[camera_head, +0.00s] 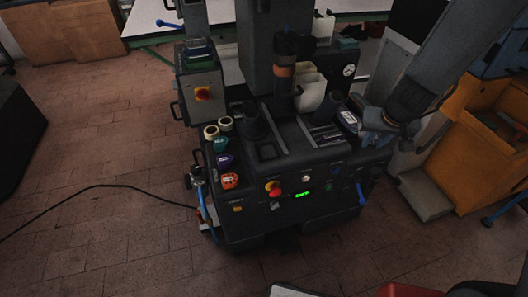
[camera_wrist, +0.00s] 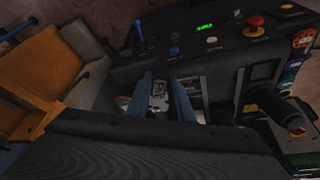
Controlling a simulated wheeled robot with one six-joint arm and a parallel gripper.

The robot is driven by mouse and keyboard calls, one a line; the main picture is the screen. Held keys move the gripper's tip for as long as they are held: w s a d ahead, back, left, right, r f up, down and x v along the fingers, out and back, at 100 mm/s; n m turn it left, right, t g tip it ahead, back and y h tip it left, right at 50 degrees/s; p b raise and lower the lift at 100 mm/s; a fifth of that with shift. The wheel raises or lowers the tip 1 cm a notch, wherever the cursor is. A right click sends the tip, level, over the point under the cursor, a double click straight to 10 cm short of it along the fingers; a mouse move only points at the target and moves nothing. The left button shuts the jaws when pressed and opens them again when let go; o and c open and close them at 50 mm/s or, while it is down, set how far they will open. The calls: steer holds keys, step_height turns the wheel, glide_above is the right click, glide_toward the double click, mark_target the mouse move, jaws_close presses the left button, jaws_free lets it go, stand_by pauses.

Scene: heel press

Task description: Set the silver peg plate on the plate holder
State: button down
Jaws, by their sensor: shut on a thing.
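My gripper (camera_wrist: 165,80) shows in the wrist view as two blue-grey fingers over the right part of the press deck. A small pale, silvery piece with a dark mark, seemingly the silver peg plate (camera_wrist: 159,89), lies between the fingers, and they are shut on it. Its lower part is hidden. In the head view my gripper (camera_head: 372,122) is at the right side of the deck, beside a dark block with a white label. A slotted rack (camera_head: 325,134) lies just left of it. I cannot tell which part is the plate holder.
The press column (camera_head: 256,50) rises behind the deck. Several coloured rolls (camera_head: 225,160) line its left edge. The front panel carries a red button (camera_head: 275,192) and a green display (camera_head: 303,194). An orange cabinet (camera_head: 470,140) stands close on the right. A black cable crosses the open floor on the left.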

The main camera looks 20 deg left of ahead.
steer(key=a+f+n, duration=0.1)
steer(key=a+f, duration=0.2)
steer(key=a, duration=0.6)
steer(key=s+a+f+n+y+b, duration=0.1)
steer(key=a+f+n, duration=0.1)
steer(key=a, duration=0.8)
steer(key=a+f+n+y, duration=0.1)
steer(key=a+f+n, duration=0.1)
steer(key=a, duration=0.7)
steer(key=shift+s+a+f, duration=0.15)
steer(key=shift+s+f, duration=0.05)
steer(key=shift+f, duration=0.25)
steer(key=shift+s+a+f, duration=0.1)
steer(key=shift+s+f, duration=0.05)
steer(key=shift+f, duration=0.25)
steer(key=shift+a+f+n+b, duration=0.1)
steer(key=shift+n+b, duration=0.2)
step_height(320, 180, down, 5)
steer(key=b, duration=0.5)
steer(key=shift+b, duration=0.35)
steer(key=c, duration=1.5)
jaws_free()
steer(key=shift+s+g, duration=0.1)
steer(key=shift+g, duration=0.2)
